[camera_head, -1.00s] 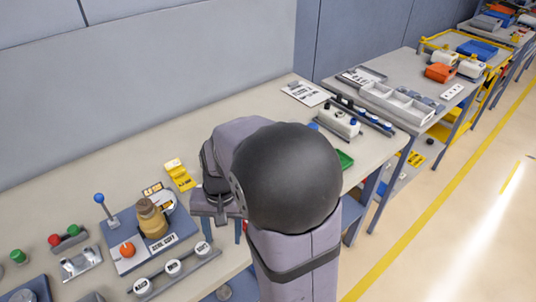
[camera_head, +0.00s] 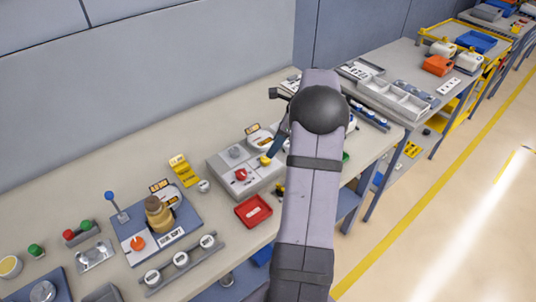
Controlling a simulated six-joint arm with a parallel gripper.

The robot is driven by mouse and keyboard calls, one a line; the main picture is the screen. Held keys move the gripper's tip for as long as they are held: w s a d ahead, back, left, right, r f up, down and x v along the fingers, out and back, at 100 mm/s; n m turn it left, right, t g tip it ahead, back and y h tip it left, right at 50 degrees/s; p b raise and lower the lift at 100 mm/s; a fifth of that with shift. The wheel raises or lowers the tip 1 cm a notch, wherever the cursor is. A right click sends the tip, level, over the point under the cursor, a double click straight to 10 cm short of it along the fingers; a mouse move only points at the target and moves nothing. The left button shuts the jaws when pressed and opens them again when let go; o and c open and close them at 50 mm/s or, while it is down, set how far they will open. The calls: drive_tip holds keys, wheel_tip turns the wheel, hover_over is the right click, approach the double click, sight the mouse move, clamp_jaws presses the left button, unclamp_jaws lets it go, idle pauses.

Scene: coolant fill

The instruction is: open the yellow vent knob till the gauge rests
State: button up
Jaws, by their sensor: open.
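The yellow vent knob (camera_head: 265,160) sits on the front right of a grey box unit (camera_head: 220,168) on the bench. A pale round face (camera_head: 261,139) at the back of the unit looks like the gauge; it is partly covered and its needle is too small to read. My gripper (camera_head: 272,151) is mostly hidden by my arm. A slim dark blue-grey part of it slants down close to the yellow knob; whether it touches the knob I cannot tell. The gripper is open.
A red knob (camera_head: 241,174) and a grey round cap (camera_head: 235,152) share the unit. A red tray (camera_head: 253,211) lies in front. To the left are a yellow stand (camera_head: 181,169) and a blue-grey plate unit with a brass-coloured fitting (camera_head: 158,215). My arm blocks the bench to the right.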

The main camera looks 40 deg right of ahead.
sight(266, 158)
drive_tip(key=shift+p+x, duration=1.2)
drive_tip(key=shift+x, duration=2.4)
drive_tip(key=shift+c, duration=0.3)
drive_tip(key=c, duration=1)
